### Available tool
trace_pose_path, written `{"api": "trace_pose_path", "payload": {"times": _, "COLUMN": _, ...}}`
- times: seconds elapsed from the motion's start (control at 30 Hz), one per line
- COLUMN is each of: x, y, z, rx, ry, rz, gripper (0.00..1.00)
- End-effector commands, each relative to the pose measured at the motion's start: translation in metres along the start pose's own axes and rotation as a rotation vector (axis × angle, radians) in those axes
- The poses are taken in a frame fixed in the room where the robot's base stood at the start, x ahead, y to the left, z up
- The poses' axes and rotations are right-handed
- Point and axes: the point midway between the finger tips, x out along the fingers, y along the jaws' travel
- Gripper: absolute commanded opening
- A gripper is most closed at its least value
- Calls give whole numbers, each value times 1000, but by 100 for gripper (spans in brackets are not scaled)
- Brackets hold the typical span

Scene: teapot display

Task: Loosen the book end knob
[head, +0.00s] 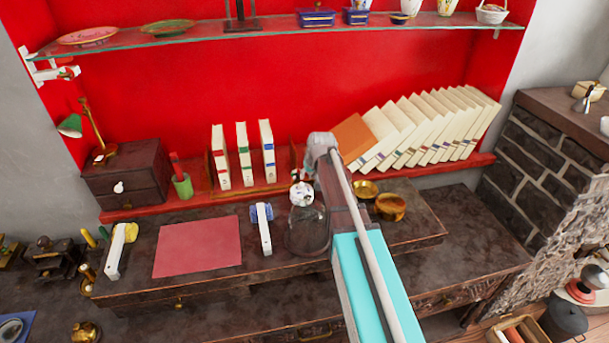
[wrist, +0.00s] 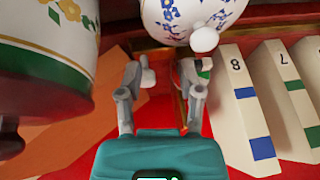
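In the head view a wooden book end (head: 250,191) holds three white books (head: 243,155) upright on the red shelf. Part of my arm covers the area just right of it. My gripper (wrist: 162,88) shows in the wrist view with its two fingers apart. Reddish wood and red shelf surface show between and just beyond the fingers. The white books numbered 8 (wrist: 250,105) and 7 (wrist: 285,85) stand close to the right finger. I cannot clearly pick out the book end knob. My fingertips are not clear in the head view.
A large flowered white pot (wrist: 50,40) is close on the left, and a white teapot (wrist: 190,15) is near the top. Leaning books (head: 430,125) and an orange book (head: 354,137) fill the right shelf. A glass dome (head: 307,230) stands in front.

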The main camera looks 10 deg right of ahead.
Motion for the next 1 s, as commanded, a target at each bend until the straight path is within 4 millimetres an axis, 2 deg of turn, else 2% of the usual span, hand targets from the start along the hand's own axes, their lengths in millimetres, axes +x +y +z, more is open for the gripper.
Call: {"api": "trace_pose_path", "payload": {"times": 1.0, "x": -12, "y": 46, "z": 16, "rx": 0, "ry": 1, "rz": -2, "gripper": 47}}
